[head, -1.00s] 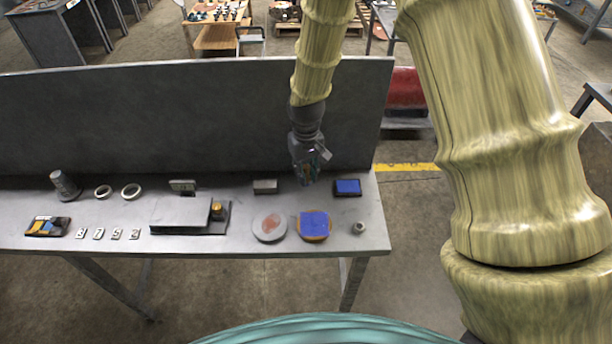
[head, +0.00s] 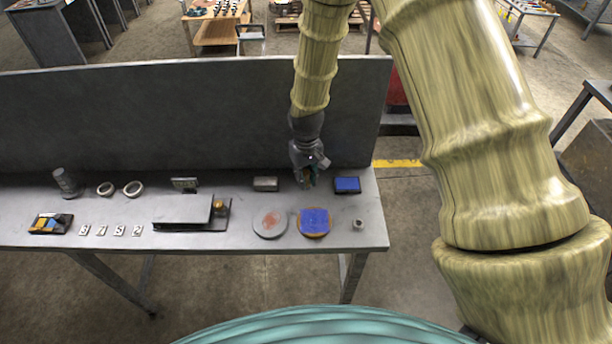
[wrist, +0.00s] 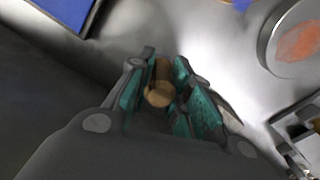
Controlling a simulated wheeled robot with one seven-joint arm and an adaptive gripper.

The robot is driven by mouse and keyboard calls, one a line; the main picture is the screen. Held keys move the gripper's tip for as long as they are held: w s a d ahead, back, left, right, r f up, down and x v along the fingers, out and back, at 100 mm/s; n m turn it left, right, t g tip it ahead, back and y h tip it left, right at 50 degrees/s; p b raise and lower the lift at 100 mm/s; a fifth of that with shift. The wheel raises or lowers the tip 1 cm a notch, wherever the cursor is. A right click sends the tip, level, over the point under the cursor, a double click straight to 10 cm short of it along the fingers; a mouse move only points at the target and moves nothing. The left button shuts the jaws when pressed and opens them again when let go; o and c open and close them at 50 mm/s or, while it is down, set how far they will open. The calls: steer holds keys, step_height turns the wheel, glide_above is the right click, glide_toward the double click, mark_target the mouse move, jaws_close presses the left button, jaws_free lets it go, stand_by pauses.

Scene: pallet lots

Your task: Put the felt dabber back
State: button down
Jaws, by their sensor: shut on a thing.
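My gripper (head: 309,181) is low over the back right of the grey table, between a grey block and a blue pad. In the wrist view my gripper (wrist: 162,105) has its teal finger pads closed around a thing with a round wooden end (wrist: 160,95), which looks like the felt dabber. Its lower end is hidden between the fingers, and I cannot tell whether it touches the table. The blue pad (head: 347,185) in a dark case lies right of my gripper. A round grey dish (head: 257,231) with a reddish patch lies in front, to the left.
An orange disc with a blue square (head: 314,222) and a small ring (head: 358,224) lie near the front edge. The grey block (head: 265,184) is close on the left. A low metal fixture (head: 182,210) and number tiles lie further left. A tall panel (head: 190,115) closes the back.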

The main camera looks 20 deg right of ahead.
mark_target(306, 172)
steer(key=c, duration=1.3)
jaws_free()
steer(key=shift+r+b, duration=1.4)
steer(key=shift+r, duration=4.7)
